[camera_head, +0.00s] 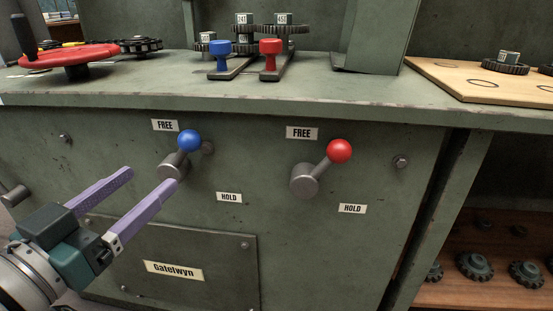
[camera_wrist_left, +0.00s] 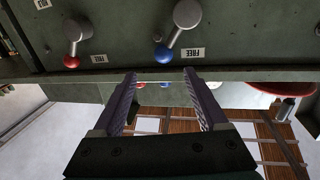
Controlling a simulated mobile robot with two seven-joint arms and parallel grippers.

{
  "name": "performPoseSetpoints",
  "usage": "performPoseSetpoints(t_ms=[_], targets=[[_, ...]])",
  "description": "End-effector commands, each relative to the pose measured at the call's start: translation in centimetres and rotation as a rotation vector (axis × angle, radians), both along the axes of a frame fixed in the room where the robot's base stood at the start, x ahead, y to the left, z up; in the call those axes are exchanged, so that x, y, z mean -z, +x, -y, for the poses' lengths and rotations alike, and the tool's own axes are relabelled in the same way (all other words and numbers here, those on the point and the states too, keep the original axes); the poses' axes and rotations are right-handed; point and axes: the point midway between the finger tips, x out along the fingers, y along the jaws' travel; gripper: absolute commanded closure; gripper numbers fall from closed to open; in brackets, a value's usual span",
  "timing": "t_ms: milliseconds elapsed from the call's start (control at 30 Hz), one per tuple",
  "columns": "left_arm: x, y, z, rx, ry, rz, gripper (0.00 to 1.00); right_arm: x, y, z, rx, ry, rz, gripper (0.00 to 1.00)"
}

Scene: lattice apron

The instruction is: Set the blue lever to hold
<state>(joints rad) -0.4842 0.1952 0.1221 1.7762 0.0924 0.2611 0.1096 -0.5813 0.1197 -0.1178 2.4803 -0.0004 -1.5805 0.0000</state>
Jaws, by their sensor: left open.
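The blue lever (camera_head: 189,140) is on the green cabinet front, its ball up and right of its grey pivot. Its ball sits just right of the upper FREE label (camera_head: 165,125), and the HOLD label (camera_head: 229,197) is lower right. My left gripper (camera_head: 150,178) is open and empty, its purple fingers pointing at the blue lever. One fingertip overlaps the pivot in the head view; contact cannot be told. In the left wrist view, upside down, the blue ball (camera_wrist_left: 164,55) is ahead, between the fingertips (camera_wrist_left: 159,74). My right gripper is not in view.
A red lever (camera_head: 339,151) with its own FREE and HOLD labels is to the right. Above is a worktop (camera_head: 330,95) with a red handwheel (camera_head: 70,56), blue and red knobs, and gears. A bolt (camera_head: 401,161) protrudes at right. A shelf with gears is lower right.

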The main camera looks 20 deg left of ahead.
Motion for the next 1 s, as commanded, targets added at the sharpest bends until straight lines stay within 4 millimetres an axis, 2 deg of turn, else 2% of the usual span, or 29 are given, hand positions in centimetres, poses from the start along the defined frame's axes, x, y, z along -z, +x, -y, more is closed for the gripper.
performPoseSetpoints(t_ms=[500,700,933,1000], targets=[[0.1,8.4,-0.3,0.001,0.0,0.003,0.24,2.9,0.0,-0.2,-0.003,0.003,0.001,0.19],[0.0,9.6,-0.4,0.001,0.0,0.0,0.24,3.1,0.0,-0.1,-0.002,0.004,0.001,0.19],[-0.1,9.7,-0.4,0.001,0.0,-0.001,0.24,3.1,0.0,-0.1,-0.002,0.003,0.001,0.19],[-0.1,9.7,-0.4,0.001,0.0,-0.001,0.31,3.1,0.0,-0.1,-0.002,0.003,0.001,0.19]])
